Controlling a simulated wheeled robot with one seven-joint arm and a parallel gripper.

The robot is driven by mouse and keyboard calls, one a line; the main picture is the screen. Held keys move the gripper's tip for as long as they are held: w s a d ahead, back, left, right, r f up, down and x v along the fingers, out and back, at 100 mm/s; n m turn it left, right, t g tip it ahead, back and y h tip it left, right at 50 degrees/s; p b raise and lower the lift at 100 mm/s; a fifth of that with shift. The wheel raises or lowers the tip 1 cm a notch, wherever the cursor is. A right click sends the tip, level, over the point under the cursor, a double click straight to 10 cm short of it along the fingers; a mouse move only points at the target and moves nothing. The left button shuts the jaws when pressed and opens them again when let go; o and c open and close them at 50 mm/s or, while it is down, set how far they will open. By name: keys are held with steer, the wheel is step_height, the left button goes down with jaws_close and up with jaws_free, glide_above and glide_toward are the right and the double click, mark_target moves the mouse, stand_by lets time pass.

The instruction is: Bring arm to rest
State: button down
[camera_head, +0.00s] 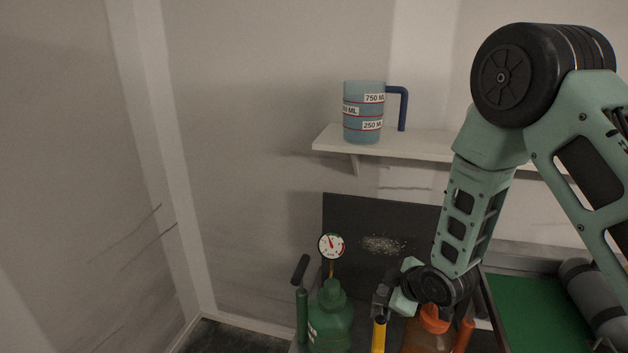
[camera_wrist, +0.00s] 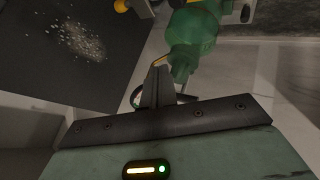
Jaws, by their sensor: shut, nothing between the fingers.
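My arm comes in from the right in the head view and bends down at its elbow. My gripper (camera_wrist: 157,72) shows in the wrist view with its two dark fingers together and nothing between them. In the head view its end is small and partly hidden, beside the green bottle and above a yellow upright piece (camera_head: 379,337). The green bottle (camera_head: 331,325) stands at the lower left of my gripper. In the wrist view the green bottle (camera_wrist: 192,35) is just beyond the fingertips; I cannot tell whether they touch.
An orange-capped bottle (camera_head: 428,326) stands close below my wrist. A round gauge (camera_head: 331,245) rises behind the green bottle. A dark speckled panel (camera_head: 345,221) stands behind. A blue measuring jug (camera_head: 363,112) sits on a white shelf (camera_head: 425,146). A green surface (camera_head: 540,315) lies right.

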steer(key=s+a+r+m+g, duration=0.2)
steer(key=s+a+r, duration=0.2)
steer(key=s+r, duration=0.3)
steer(key=s+a+r+m+g, duration=0.2)
steer(key=s+a+r, duration=0.1)
steer(key=s+r, duration=0.4)
steer(key=s+r+g+h, duration=0.1)
steer(key=s+r+g, duration=0.1)
steer(key=s, duration=0.6)
steer(key=s+d+r+m+g+h, duration=0.1)
steer(key=s+r, duration=0.2)
steer(key=s, duration=0.6)
steer(key=shift+s+d+g+h, duration=0.2)
steer(key=shift+s+g+h, duration=0.1)
steer(key=shift+g+h, duration=0.1)
